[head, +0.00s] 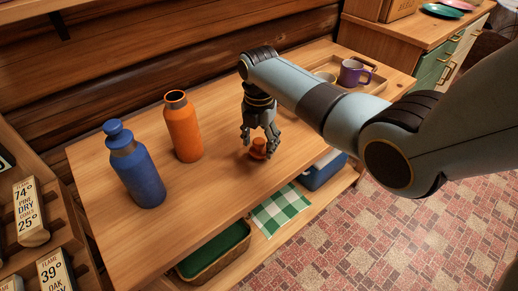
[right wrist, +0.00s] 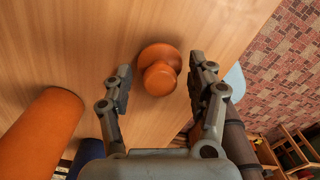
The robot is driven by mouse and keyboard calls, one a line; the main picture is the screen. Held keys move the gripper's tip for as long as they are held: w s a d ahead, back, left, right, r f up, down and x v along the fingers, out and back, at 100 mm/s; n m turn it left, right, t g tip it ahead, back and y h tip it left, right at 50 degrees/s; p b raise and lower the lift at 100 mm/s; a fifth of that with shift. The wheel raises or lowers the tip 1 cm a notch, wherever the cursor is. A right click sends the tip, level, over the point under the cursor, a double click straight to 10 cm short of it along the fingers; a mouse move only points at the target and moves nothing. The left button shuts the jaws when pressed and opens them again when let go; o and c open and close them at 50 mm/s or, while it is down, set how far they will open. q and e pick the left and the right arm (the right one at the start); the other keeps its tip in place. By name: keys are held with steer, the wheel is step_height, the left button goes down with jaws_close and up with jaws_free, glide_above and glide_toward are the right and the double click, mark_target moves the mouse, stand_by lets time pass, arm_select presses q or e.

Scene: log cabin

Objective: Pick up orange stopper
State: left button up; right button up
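The orange stopper (head: 258,146) stands on the wooden table (head: 225,190), right of the orange bottle (head: 183,128). The bottle's mouth is open. My right gripper (head: 260,139) is over the stopper from above, with its fingers pointing down. In the right wrist view the stopper (right wrist: 160,72) shows between and ahead of the two spread fingers (right wrist: 158,85), with a gap on each side. The gripper is open and holds nothing. My left gripper is in neither view.
A blue bottle (head: 138,175) with a blue stopper stands left of the orange one. A tray (head: 375,82) with a purple mug (head: 352,73) is at the table's far right. A lower shelf holds a green-lined basket (head: 213,252) and a checked cloth (head: 281,209).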

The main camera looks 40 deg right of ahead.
steer(key=c, duration=1)
steer(key=shift+r, duration=0.1)
